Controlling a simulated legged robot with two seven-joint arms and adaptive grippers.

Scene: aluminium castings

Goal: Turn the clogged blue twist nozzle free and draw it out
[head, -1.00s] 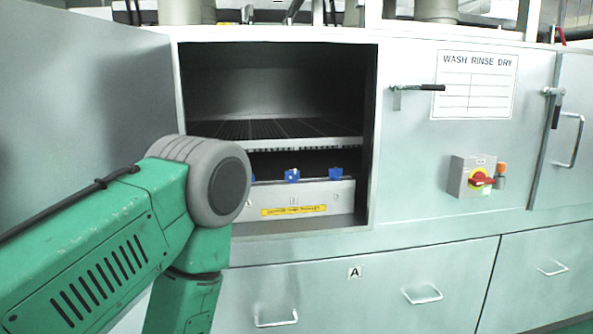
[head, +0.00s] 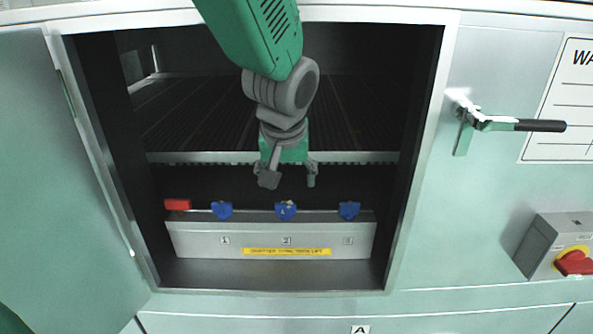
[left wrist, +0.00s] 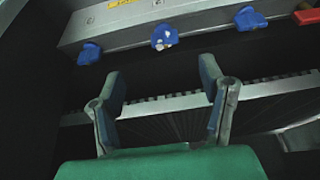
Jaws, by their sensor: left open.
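Three blue twist nozzles stand in a row on a grey manifold bar (head: 200,240) inside the open washer chamber, above labels 1, 2 and 3. The middle nozzle (head: 286,210) bears pale crust, which also shows on it in the left wrist view (left wrist: 164,37). The nozzle over 1 (head: 222,210) and the nozzle over 3 (head: 349,210) look clean. My left gripper (head: 290,181) is open and empty inside the chamber, above the middle nozzle in the picture and apart from it. In the left wrist view its fingers (left wrist: 160,80) frame the crusted nozzle. My right gripper is out of view.
A red block or lever (head: 177,204) sits at the bar's left end. A slatted rack (head: 185,157) spans the chamber behind my gripper. The opening's side walls flank the bar, with an open door (head: 70,190) at left and a latch handle (head: 540,125) at right.

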